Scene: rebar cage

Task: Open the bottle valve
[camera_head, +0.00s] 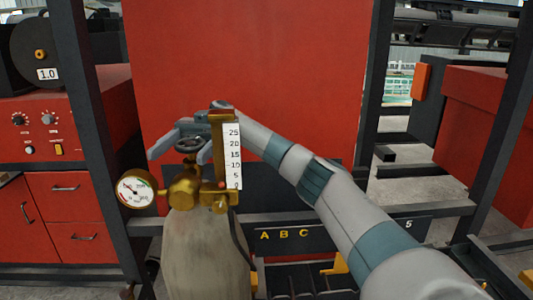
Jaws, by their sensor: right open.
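A pale grey-beige gas bottle (205,258) stands upright at the lower middle of the head view. A brass regulator (184,192) sits on its top, with a round pressure gauge (136,188) on the left and an upright flow scale (232,157) on the right. The dark valve handwheel (189,144) is above the brass body. My right gripper (179,156) reaches in from the right, behind the flow scale. My left gripper is out of view.
A large red panel (250,60) stands behind the bottle. A red cabinet (70,200) with knobs and drawers is at the left. Dark frame posts (95,130) flank the bottle. A dark bar lettered A B C (330,236) runs low at the right.

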